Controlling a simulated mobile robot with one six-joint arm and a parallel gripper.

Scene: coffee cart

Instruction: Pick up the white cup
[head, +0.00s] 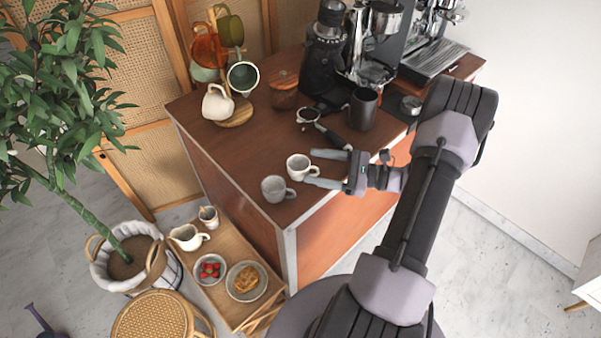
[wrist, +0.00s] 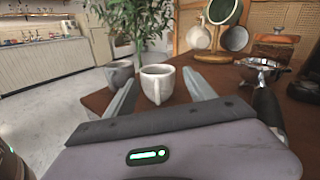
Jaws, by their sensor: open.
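The white cup (head: 299,167) stands upright on the wooden counter near its front edge. In the wrist view the white cup (wrist: 158,84) is straight ahead, its handle turned toward me. My gripper (head: 326,169) is open, with its fingers level with the cup and just to the right of it in the head view. In the wrist view my gripper (wrist: 160,98) has one finger on each side of the cup's near part. I cannot tell whether either finger touches it.
A grey cup (head: 277,189) stands close beside the white cup, nearer the counter corner. A portafilter (head: 310,117) lies behind my gripper, near a dark canister (head: 363,108). A mug tree with hanging mugs (head: 236,114) is at the back left. A side table (head: 222,247) stands lower, beside the counter.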

